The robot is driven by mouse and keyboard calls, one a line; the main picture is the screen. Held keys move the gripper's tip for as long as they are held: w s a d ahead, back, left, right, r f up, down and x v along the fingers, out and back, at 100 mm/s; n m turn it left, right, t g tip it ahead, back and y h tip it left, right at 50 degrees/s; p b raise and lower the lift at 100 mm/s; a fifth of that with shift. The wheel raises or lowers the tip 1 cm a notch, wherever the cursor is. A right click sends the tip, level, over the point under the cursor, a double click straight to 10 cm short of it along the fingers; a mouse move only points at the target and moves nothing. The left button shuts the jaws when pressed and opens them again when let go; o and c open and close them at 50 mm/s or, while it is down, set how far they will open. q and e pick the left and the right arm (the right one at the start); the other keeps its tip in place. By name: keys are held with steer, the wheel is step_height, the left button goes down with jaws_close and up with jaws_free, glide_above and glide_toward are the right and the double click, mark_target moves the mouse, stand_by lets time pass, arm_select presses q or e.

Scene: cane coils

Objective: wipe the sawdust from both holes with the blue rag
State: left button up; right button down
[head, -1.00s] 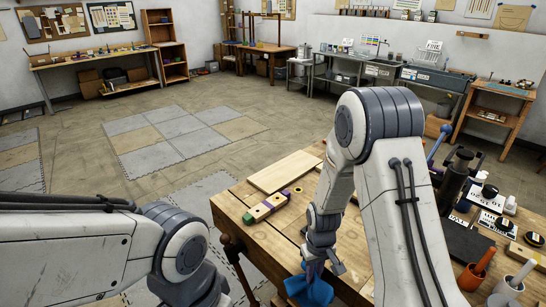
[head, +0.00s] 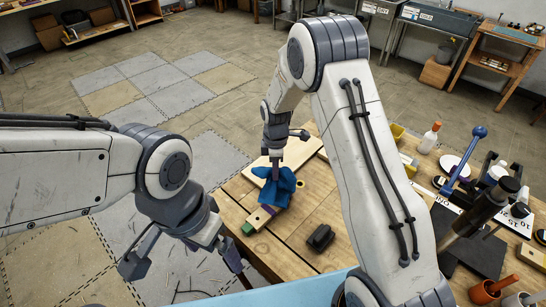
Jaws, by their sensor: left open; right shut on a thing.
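The blue rag (head: 273,190) is bunched in my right gripper (head: 275,171), which is shut on it. The rag rests over the far part of a narrow wooden piece with a green end (head: 247,229) and purple bands (head: 262,214), on the workbench (head: 290,245). The near part of this piece shows; the rag covers the rest. I cannot make out the holes or any sawdust clearly. My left gripper (head: 184,266) is open and empty, left of the bench and apart from the piece.
A pale board (head: 300,152) lies behind the rag. A small black object (head: 320,238) lies on the bench right of the piece. A bottle (head: 430,138), a blue-knobbed lever (head: 464,160) and an orange cup (head: 484,293) stand at right. Bare benchtop lies in front.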

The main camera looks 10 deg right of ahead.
step_height(320, 180, down, 9)
steer(key=b, duration=0.6)
steer(key=shift+d+r, duration=0.1)
steer(key=c, duration=0.9)
jaws_free()
steer(key=shift+r, duration=0.25)
steer(key=o, duration=0.9)
steer(key=shift+f, duration=0.1)
steer(key=shift+f+b, duration=0.55)
steer(key=shift+f, duration=0.3)
jaws_close()
